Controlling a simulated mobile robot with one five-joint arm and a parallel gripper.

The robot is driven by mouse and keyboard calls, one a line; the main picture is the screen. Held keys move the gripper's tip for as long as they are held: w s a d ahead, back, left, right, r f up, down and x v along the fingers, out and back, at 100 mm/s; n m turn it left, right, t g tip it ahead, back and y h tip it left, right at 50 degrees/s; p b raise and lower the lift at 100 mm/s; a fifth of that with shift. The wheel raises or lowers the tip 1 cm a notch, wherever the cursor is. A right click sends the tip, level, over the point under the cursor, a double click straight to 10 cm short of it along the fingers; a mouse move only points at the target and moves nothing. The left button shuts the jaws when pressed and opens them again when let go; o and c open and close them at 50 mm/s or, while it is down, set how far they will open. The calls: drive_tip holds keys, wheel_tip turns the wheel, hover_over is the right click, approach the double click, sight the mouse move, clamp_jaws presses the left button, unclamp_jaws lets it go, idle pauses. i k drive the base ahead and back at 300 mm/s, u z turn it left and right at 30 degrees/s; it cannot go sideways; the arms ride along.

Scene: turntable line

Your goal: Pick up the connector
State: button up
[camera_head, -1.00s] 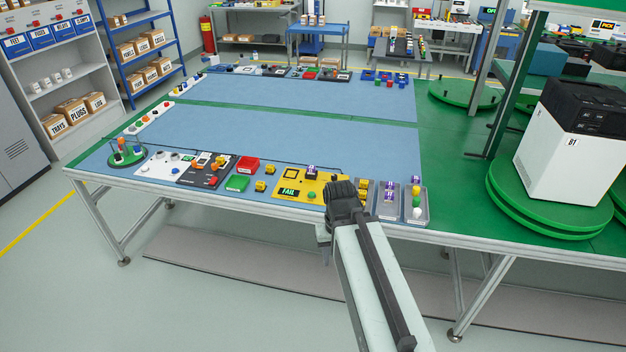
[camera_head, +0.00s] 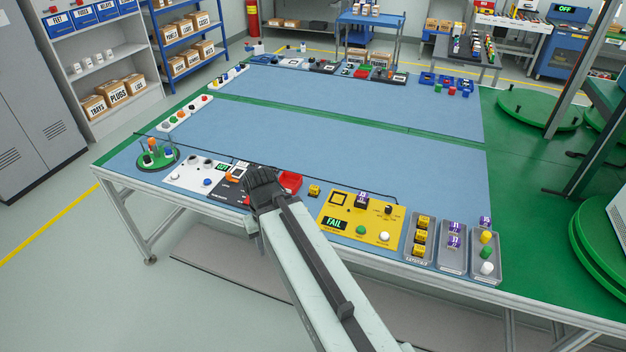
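I cannot tell for sure which part is the connector. Small yellow block-shaped parts are candidates: one (camera_head: 314,190) lies loose on the blue mat between the red tray and the yellow test panel, and several (camera_head: 421,237) sit in a grey tray (camera_head: 411,258). Purple-and-white labelled parts (camera_head: 455,234) sit in the middle grey tray (camera_head: 443,262), and another (camera_head: 362,198) is on the yellow panel. My gripper (camera_head: 262,180) is over the bench's near edge, left of the loose yellow block and apart from it. Its fingers are seen from behind, and their opening is hidden.
The yellow panel (camera_head: 340,206) reads FAIL. A red tray (camera_head: 291,182) is just right of my gripper; a black panel (camera_head: 233,193) and white panel (camera_head: 188,177) lie left. A green round stand (camera_head: 158,162) with posts is farther left. The mat's middle (camera_head: 330,130) is clear.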

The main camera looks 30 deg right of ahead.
sight(362, 198)
drive_tip(key=u, duration=0.35)
drive_tip(key=i, duration=0.9)
drive_tip(key=u, duration=0.25)
drive_tip(key=k, duration=0.7)
drive_tip(key=u, duration=0.25)
drive_tip(key=i, duration=0.7)
drive_tip(key=z, duration=0.1)
